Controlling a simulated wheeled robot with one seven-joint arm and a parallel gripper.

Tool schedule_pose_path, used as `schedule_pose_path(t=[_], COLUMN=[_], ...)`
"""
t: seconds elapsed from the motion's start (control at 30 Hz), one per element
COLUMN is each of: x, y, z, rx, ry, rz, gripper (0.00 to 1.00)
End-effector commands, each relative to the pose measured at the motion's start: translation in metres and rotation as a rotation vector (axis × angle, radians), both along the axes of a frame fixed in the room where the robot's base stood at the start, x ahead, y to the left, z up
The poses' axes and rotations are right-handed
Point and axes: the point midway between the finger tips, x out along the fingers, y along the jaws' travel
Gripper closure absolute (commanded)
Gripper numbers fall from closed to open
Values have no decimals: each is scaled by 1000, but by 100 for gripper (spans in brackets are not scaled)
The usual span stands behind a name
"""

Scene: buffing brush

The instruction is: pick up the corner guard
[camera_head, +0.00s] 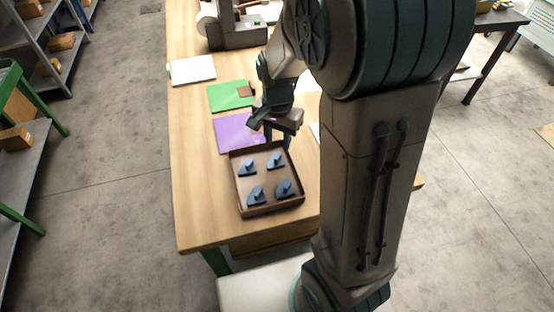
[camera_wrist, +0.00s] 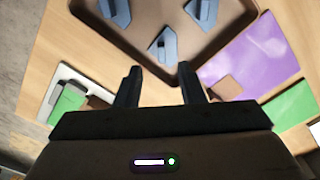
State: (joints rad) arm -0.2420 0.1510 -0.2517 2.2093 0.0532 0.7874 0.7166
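Several blue-grey pieces, which I take to be the corner guards, lie in a shallow brown tray (camera_head: 240,200). Each has a flat angular base with a raised part. One corner guard (camera_head: 247,168) is at the tray's far left and another (camera_head: 276,161) at its far right. Two more sit nearer the front. My gripper (camera_head: 270,134) is over the tray's far edge and the purple sheet. In the wrist view, my gripper (camera_wrist: 158,85) has its fingers apart with nothing between them. A corner guard (camera_wrist: 163,47) lies beyond the fingertips, inside the tray (camera_wrist: 228,40).
A purple sheet (camera_head: 231,138), a green sheet (camera_head: 226,97) with a small brown block (camera_head: 245,91) and a white sheet (camera_head: 193,70) lie on the wooden table (camera_head: 200,205). A grey machine (camera_head: 238,33) stands at the back. Bare tabletop is left of the tray.

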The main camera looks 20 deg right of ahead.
Motion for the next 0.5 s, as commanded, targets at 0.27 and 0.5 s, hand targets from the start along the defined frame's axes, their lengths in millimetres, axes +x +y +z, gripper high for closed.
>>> schedule_pose_path(t=[0.27,0.5], x=[1,5], y=[-1,-3], z=[-21,-54], rx=[-1,-1], ry=[4,4], rz=[-1,-1], gripper=[65,65])
